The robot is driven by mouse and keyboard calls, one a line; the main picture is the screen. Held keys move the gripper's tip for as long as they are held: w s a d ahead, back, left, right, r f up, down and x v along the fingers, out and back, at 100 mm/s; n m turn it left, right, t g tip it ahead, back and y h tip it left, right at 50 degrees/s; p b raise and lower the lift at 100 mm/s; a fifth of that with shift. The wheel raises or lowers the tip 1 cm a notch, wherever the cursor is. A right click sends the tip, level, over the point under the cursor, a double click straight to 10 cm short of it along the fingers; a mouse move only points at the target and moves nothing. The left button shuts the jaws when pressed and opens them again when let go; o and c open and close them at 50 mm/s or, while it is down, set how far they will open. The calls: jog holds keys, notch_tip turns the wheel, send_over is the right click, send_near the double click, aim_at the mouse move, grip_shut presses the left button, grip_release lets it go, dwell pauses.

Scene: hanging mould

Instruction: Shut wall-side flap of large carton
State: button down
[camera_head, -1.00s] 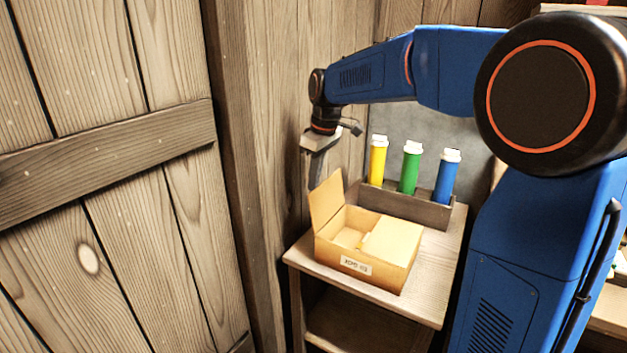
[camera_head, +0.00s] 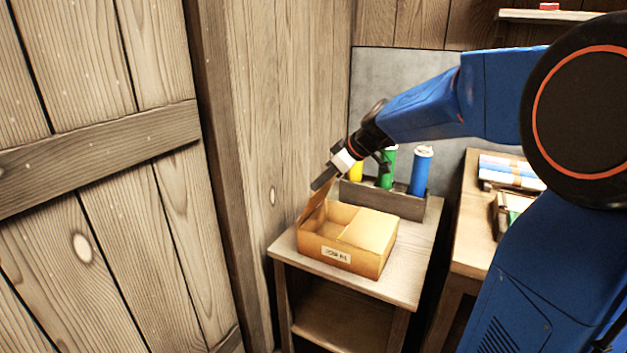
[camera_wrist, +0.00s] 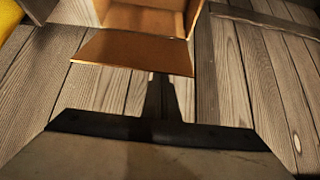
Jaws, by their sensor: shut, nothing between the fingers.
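The large carton (camera_head: 345,258) is a tan box with a white label, standing on a small wooden table. Its wall-side flap (camera_head: 313,207) stands up at the left, seen nearly edge-on. The opposite flap (camera_head: 371,231) lies flat over the right half; the left half is open. My gripper (camera_head: 320,184) is shut and empty, tilted down by the top of the raised flap. In the wrist view, the fingertips (camera_wrist: 158,80) reach the flap's (camera_wrist: 135,51) edge, with the carton's open inside (camera_wrist: 150,18) beyond. I cannot tell whether they touch.
A grey holder (camera_head: 390,200) with yellow, green and blue (camera_head: 421,171) tubes stands behind the carton. The plank wall (camera_head: 285,130) is close at the left. A second table (camera_head: 470,240) holding several items stands at the right.

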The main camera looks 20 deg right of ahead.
jog(key=s+d+f, duration=0.4)
jog(key=f, duration=0.1)
jog(key=s+d+f, duration=0.2)
jog(key=shift+f, duration=0.2)
jog(key=shift+s+d+f, duration=0.15)
jog(key=shift+s+f, duration=0.05)
jog(key=shift+f, duration=0.35)
jog(key=shift+s+d+f, duration=0.15)
jog(key=shift+f, duration=0.4)
